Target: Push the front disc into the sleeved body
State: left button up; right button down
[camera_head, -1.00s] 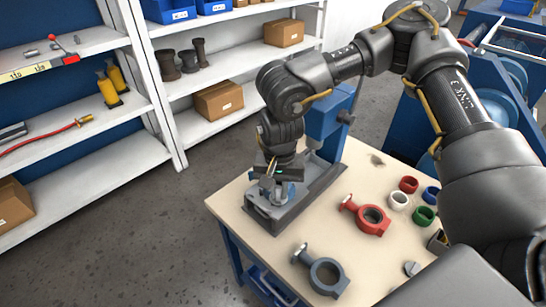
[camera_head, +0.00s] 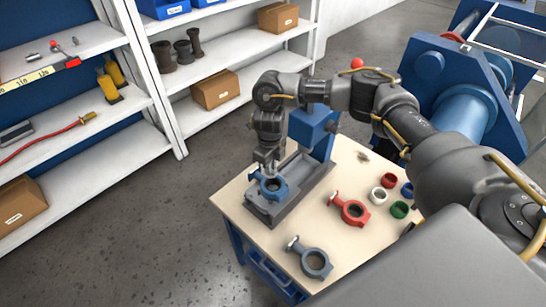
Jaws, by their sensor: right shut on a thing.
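A blue valve body (camera_head: 271,187) with a ring and a short neck sits on the grey base (camera_head: 262,211) of the blue press at the table's left side. My right gripper (camera_head: 268,170) points down just above and behind the body's ring. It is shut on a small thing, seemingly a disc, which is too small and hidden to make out. Whether it touches the body I cannot tell. A sleeve inside the blue body is not clear to see. My left gripper is not in view.
A red valve body (camera_head: 353,212) and a grey one (camera_head: 315,263) lie on the table (camera_head: 283,238). White (camera_head: 378,195), green (camera_head: 399,209), red and blue rings lie at the right. The press column (camera_head: 313,130) stands behind my gripper. My arm covers the table's right edge.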

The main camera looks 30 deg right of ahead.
aim_at(273, 171)
jog(key=shift+s+d+f+m, duration=0.2)
jog(key=shift+d+m, duration=0.25)
jog(key=shift+m, duration=0.45)
jog(key=shift+w+f, duration=0.1)
jog(key=shift+f, duration=0.05)
jog(key=shift+f+b, duration=2.2)
jog(key=shift+f, duration=0.35)
jog(key=shift+f+b, duration=1.05)
jog(key=shift+f, duration=0.1)
jog(key=shift+r, duration=0.2)
dwell(0.9)
jog(key=c, duration=1.3)
grip_release()
jog(key=shift+c, duration=0.2)
